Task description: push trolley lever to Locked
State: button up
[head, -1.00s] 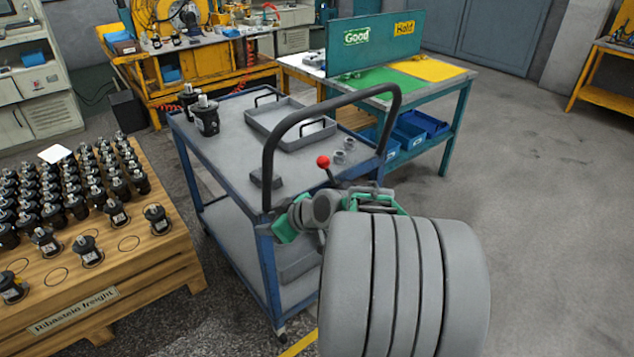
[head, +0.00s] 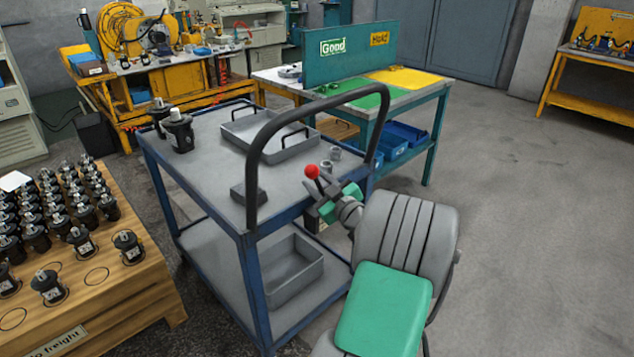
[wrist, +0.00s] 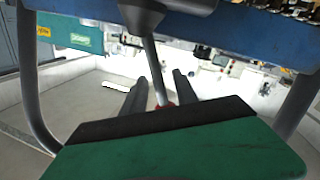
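The blue trolley (head: 255,240) stands in mid-view with a black push handle (head: 262,140). Its lever, topped by a red ball knob (head: 312,171), stands at the handle-side edge. My gripper (head: 322,186) is at the lever, just below the knob in the head view. In the wrist view my gripper (wrist: 160,92) has its two dark fingers apart, with the lever's grey rod (wrist: 152,62) between them and a gap showing on both sides. The red knob is mostly hidden behind the green and black gripper body there. No Locked marking is readable.
A grey tray (head: 270,145), a dark block (head: 238,192) and black motors (head: 178,132) sit on the trolley top. A wooden crate of motors (head: 140,285) stands left. A sorting table (head: 437,92) stands behind. The floor at right is clear.

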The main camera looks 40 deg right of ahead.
grip_shut()
dwell(0.3)
dwell(1.1)
